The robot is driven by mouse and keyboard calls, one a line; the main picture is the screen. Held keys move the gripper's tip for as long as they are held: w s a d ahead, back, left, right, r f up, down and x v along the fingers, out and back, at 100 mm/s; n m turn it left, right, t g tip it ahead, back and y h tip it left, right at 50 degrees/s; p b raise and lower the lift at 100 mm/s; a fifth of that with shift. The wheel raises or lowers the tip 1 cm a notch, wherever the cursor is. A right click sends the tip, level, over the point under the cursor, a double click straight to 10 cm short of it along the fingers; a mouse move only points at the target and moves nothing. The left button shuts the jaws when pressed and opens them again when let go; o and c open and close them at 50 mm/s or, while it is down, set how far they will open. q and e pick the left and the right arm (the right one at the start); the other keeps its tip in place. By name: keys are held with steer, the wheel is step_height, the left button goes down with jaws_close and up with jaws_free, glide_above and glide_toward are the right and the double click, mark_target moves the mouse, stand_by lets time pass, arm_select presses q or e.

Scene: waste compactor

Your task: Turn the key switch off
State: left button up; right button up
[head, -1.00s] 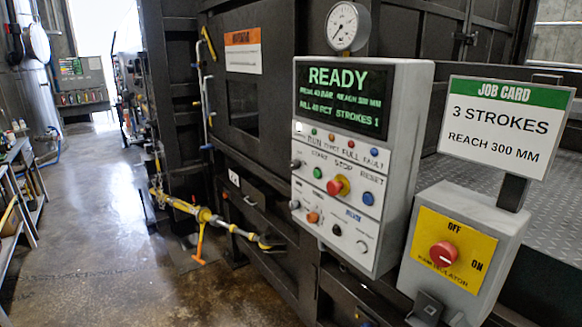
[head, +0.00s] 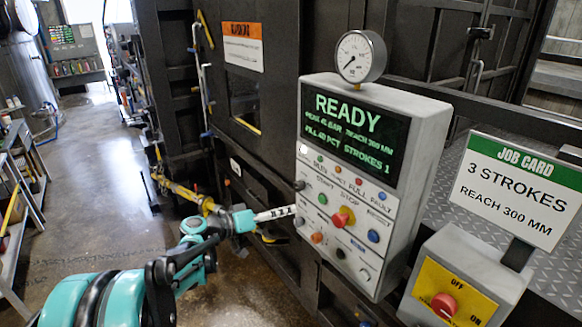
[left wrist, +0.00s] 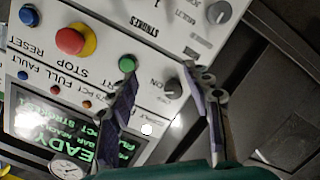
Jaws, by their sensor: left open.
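The grey control panel (head: 385,235) shows a lit READY screen (head: 355,128). My left gripper (head: 290,212) is at the panel's left edge. In the left wrist view its fingers (left wrist: 160,75) are open around the knob's sides; I cannot tell whether they touch it. My right gripper is not in view.
The red isolator switch (head: 444,306) is at lower right under the job card (head: 515,190). A pressure gauge (head: 361,56) tops the panel. Open floor (head: 105,210) lies left.

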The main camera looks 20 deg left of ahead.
mark_target(295, 187)
arm_select(q)
steer(key=w+a+r+t+h+p, duration=0.1)
steer(key=w+a+r+t, duration=0.1)
steer(key=w+a+r, duration=0.15)
steer(key=x, duration=0.4)
steer(key=f+x, duration=0.1)
steer(key=x, duration=0.1)
steer(key=shift+w+d, duration=0.2)
steer(key=shift+w, duration=0.1)
jaws_close()
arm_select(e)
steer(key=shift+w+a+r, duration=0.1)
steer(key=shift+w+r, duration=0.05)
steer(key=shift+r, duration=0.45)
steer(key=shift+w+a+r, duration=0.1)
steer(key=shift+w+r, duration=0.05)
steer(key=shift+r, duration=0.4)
